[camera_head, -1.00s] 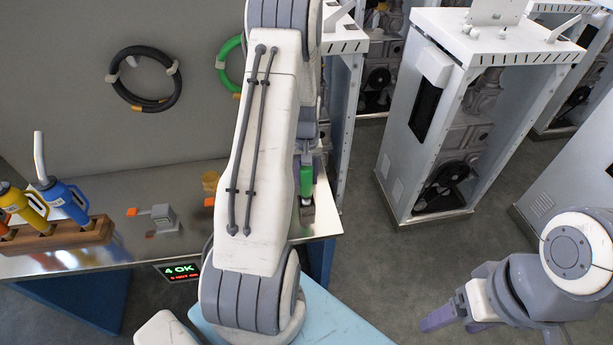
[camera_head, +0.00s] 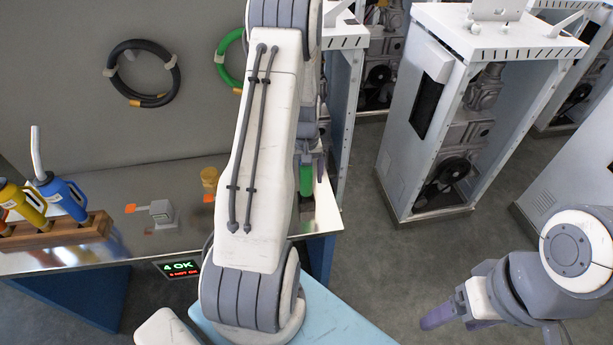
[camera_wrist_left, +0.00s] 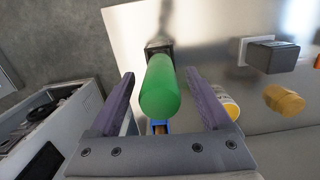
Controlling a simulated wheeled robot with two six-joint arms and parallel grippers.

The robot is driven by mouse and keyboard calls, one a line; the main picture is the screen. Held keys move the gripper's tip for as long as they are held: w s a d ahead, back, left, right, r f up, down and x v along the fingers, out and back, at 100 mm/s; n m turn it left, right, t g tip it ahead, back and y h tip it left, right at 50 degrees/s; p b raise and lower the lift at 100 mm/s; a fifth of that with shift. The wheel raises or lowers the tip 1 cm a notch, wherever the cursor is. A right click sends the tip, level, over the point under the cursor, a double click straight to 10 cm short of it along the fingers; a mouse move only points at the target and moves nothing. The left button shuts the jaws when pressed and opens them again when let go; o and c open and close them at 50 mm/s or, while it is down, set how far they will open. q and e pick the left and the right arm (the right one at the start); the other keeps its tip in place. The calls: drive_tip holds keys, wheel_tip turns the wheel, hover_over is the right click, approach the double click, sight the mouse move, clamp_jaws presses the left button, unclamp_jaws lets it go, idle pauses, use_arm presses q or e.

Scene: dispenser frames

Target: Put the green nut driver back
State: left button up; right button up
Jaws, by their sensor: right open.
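The green nut driver (camera_wrist_left: 160,88) stands between the fingers of my left gripper (camera_wrist_left: 162,92) in the left wrist view, with its far end at a small dark block (camera_wrist_left: 160,48) on the metal bench. A gap shows on each side of the handle, so the left gripper is open around it. In the head view the green handle (camera_head: 306,178) shows just right of my left forearm, which hides most of the gripper. Whether the driver sits fully in the block is hidden. My right gripper (camera_head: 442,316) is open and empty, low at the right, away from the bench.
A wooden rack (camera_head: 60,234) with yellow and blue spouted containers stands at the bench's left. A small grey block (camera_head: 161,212) and an amber cylinder (camera_head: 209,178) lie nearer the middle. Coiled hoses hang on the back panel. Open grey cabinets (camera_head: 440,120) stand at the right.

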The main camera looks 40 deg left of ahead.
use_arm(q)
drive_tip(key=r, duration=0.3)
drive_tip(key=r+b, duration=0.1)
drive_tip(key=r, duration=0.3)
drive_tip(key=r+b, duration=0.1)
drive_tip(key=r, duration=0.2)
drive_tip(key=shift+w+a+r, duration=0.2)
drive_tip(key=shift+a+r, duration=0.05)
drive_tip(key=shift+d, duration=0.1)
drive_tip(key=s+d+r+m, duration=0.1)
drive_tip(key=d+r+m, duration=0.2)
drive_tip(key=d, duration=0.8)
drive_tip(key=s+d+r+m, duration=0.2)
drive_tip(key=d+r+m, duration=0.15)
drive_tip(key=d, duration=0.65)
drive_tip(key=s+d+r+m, duration=0.1)
drive_tip(key=s+d+m, duration=0.9)
drive_tip(key=s, duration=0.8)
drive_tip(key=d, duration=0.3)
drive_tip(key=shift+s+d+r+t, duration=0.2)
drive_tip(key=shift+s+t, duration=0.1)
